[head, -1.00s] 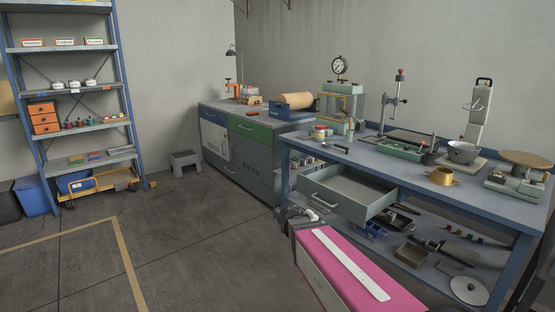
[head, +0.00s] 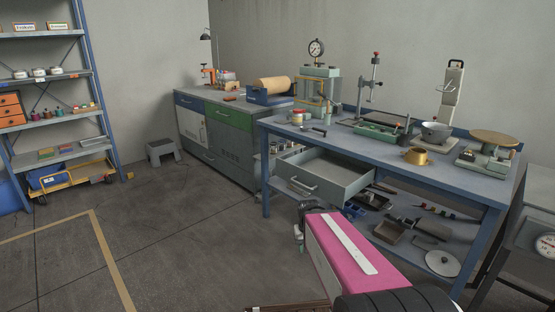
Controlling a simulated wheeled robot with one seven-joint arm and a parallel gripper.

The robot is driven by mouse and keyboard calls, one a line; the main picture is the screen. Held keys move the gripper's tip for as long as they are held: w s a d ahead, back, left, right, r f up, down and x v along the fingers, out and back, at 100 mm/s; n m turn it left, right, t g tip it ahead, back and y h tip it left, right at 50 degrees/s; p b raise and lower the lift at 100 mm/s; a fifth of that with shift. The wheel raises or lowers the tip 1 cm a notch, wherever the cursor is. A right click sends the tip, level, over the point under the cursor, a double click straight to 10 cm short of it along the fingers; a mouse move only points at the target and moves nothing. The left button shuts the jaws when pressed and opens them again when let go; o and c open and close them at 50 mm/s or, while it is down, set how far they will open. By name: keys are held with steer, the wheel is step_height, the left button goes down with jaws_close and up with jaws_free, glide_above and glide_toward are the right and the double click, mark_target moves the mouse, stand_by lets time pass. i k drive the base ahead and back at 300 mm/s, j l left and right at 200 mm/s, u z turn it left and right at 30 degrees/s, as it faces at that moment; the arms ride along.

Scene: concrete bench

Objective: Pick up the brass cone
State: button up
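The brass cone (head: 416,156) stands on the blue workbench (head: 345,147), near its front edge. It is a short, gold-coloured, wide-topped piece with small side lugs, in front of a grey bowl (head: 434,132). Nothing touches it from my side. What looks like my gripper (head: 299,230) is a small dark and grey shape at the far end of my pink-topped arm, low in front of the bench and well left of the cone. Its fingers are too small and too covered to tell whether they are open.
An open drawer (head: 308,187) juts from the bench, left of the cone. A balance scale (head: 490,152) stands right of it and a green tray (head: 378,132) behind left. A lower shelf holds pans and a round lid (head: 442,263).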

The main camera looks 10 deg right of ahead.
mark_target(417, 156)
steer(key=z, duration=1.25)
steer(key=k+l, duration=0.1)
steer(key=l, duration=0.5)
steer(key=l+u, duration=0.15)
steer(key=l, duration=0.5)
steer(key=k, duration=0.05)
